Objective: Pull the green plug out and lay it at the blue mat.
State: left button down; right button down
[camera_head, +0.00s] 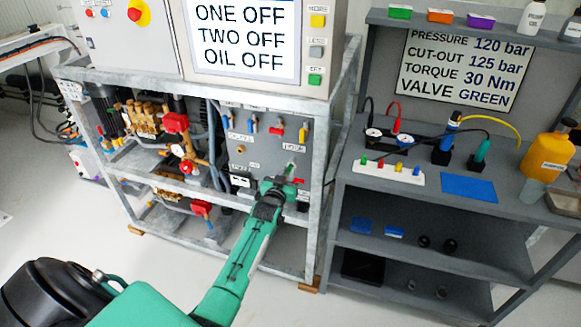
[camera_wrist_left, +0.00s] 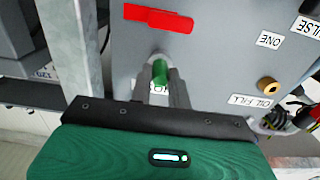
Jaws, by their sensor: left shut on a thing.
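The green plug (camera_wrist_left: 160,71) sits at a fitting on the grey panel in the left wrist view, with its tip between my fingers. My left gripper (camera_wrist_left: 160,90) is shut on it. In the head view my left gripper (camera_head: 289,181) is at the lower right of the pump frame's grey panel, and the plug there is small and mostly hidden. I cannot tell how deep the plug sits in the fitting. The blue mat (camera_head: 468,187) lies flat and bare on the shelf bench to the right. My right gripper is not in view.
A red lever (camera_wrist_left: 158,18) is close beyond the plug on the panel. A brass fitting (camera_wrist_left: 267,87) is to its right. A white strip with coloured pegs (camera_head: 388,176), a green-topped tool (camera_head: 480,154) and a yellow jug (camera_head: 546,157) stand near the mat. The frame's metal post (camera_head: 318,180) is beside my gripper.

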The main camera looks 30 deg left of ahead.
pick_arm(q)
jog(key=p+v, duration=0.4)
jog(key=v, duration=0.3)
jog(key=shift+p, duration=0.35)
dwell(1.4)
jog(key=shift+s+r, duration=0.1)
dwell(0.5)
